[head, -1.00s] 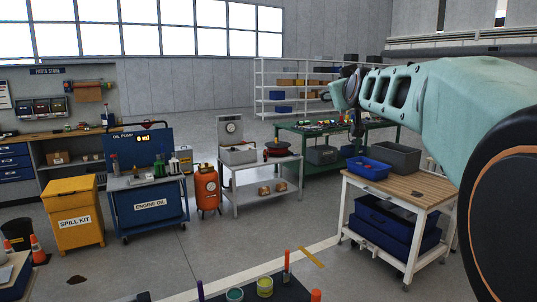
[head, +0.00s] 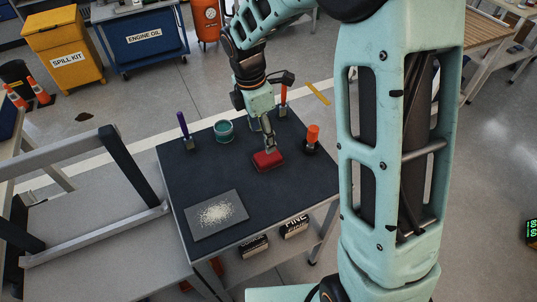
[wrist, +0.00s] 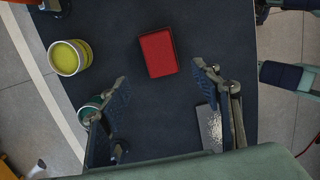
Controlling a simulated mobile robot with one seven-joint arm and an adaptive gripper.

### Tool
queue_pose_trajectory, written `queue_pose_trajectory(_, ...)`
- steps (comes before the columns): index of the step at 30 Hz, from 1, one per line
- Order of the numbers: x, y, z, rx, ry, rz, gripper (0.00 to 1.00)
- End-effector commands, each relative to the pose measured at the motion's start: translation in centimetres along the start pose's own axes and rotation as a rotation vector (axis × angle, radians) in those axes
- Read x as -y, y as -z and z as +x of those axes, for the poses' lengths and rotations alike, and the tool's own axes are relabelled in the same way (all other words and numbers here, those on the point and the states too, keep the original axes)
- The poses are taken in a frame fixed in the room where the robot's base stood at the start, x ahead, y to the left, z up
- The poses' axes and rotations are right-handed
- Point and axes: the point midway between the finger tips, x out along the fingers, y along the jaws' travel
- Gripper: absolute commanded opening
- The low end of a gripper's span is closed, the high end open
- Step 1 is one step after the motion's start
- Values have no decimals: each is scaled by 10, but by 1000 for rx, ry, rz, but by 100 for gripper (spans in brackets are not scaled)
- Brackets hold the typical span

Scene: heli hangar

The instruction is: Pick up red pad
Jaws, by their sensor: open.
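The red pad (head: 267,161) lies on the dark top of a small table (head: 185,175), toward its right side. It also shows in the wrist view (wrist: 158,53) as a flat red block with dark edges, slightly turned. My gripper (head: 268,138) points down, just above the pad in the head view. In the wrist view my gripper (wrist: 164,82) is open, its two fingers spread wide with nothing between them. The pad lies beyond the fingertips there, near the middle. The head view does not clearly show the height gap.
A teal can (head: 223,131), a purple-handled tool (head: 184,128) and an orange-topped tool (head: 313,138) stand around the pad. A yellow-lined can (wrist: 68,57) shows in the wrist view. A grey plate (head: 200,219) with pale grains lies at the front. Bare tabletop surrounds the pad.

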Motion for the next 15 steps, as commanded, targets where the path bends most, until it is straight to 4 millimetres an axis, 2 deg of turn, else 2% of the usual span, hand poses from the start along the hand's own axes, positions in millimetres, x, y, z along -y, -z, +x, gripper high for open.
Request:
queue_pose_trajectory(3, 1, 1, 22, -1, 2, 1, 58)
queue_pose_trajectory(11, 0, -1, 44, -1, -2, 4, 58)
queue_pose_trajectory(15, 1, -4, 65, -1, 1, 5, 58)
